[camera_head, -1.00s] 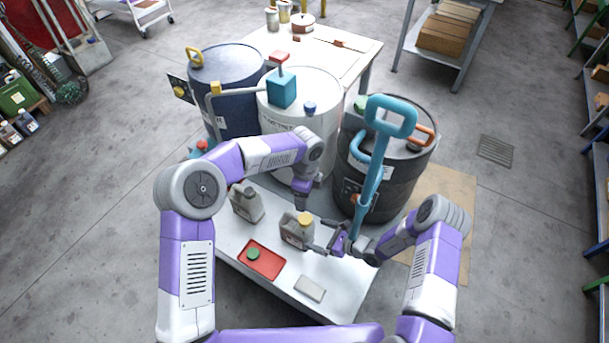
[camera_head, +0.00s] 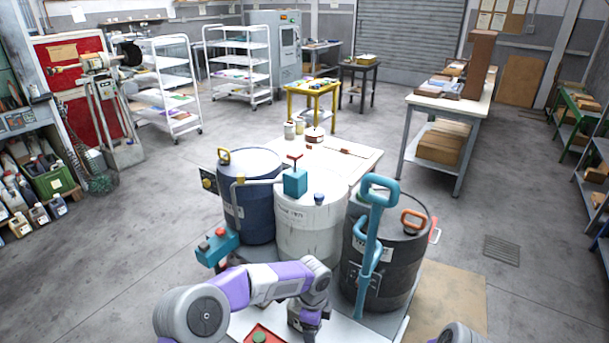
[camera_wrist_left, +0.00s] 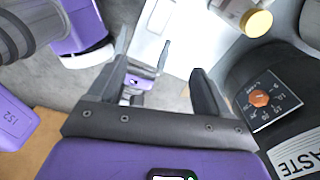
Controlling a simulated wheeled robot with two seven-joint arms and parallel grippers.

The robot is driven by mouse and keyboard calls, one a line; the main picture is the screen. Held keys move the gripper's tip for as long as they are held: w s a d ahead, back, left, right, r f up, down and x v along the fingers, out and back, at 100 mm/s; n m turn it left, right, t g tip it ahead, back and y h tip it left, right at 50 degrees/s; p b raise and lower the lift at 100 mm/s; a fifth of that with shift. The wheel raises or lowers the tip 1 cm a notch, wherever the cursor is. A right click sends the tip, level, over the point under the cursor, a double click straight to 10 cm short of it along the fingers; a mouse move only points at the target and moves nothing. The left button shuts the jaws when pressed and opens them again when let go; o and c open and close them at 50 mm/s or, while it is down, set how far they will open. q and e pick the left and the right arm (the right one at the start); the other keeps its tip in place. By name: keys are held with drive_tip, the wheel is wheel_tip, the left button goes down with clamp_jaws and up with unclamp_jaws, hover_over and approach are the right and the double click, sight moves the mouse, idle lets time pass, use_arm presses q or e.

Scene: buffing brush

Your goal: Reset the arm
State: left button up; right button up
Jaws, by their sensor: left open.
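My left arm reaches in from the lower left in the head view, with its wrist near the bottom edge beside the drums; its gripper fingers are hard to make out there. In the left wrist view my left gripper (camera_wrist_left: 158,55) is open, with nothing between its fingers close up. Beyond it, part of my right gripper (camera_wrist_left: 138,82) shows lower down over the floor; whether it is open is unclear. Only a small piece of my right arm shows at the bottom of the head view.
A blue drum (camera_head: 248,212), a white drum (camera_head: 308,238) and a black drum (camera_head: 390,262) with a teal-handled pump (camera_head: 368,250) stand close in front. A red tray (camera_head: 266,334) shows below.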

use_arm(q)
drive_tip(key=s+a+f+n+g+h, duration=0.1)
drive_tip(key=s+a+f+n+h, duration=0.25)
drive_tip(key=s+f+n, duration=0.8)
use_arm(e)
drive_tip(key=s+f+n+g+h, duration=0.1)
drive_tip(key=s+n+g+h, duration=0.3)
drive_tip(key=s+n+g, duration=0.9)
use_arm(q)
drive_tip(key=s+a+f+n+t, duration=0.1)
drive_tip(key=s+a+f+n, duration=0.5)
drive_tip(key=s+a+n, duration=0.3)
drive_tip(key=s+n, duration=0.1)
drive_tip(key=n, duration=0.3)
drive_tip(key=shift+t, duration=0.4)
use_arm(e)
drive_tip(key=s+d+r+n+t+h, duration=0.3)
drive_tip(key=s+n+t, duration=0.1)
drive_tip(key=n+t, duration=0.3)
drive_tip(key=shift+r+n+t, duration=0.3)
drive_tip(key=shift+r+n, duration=0.1)
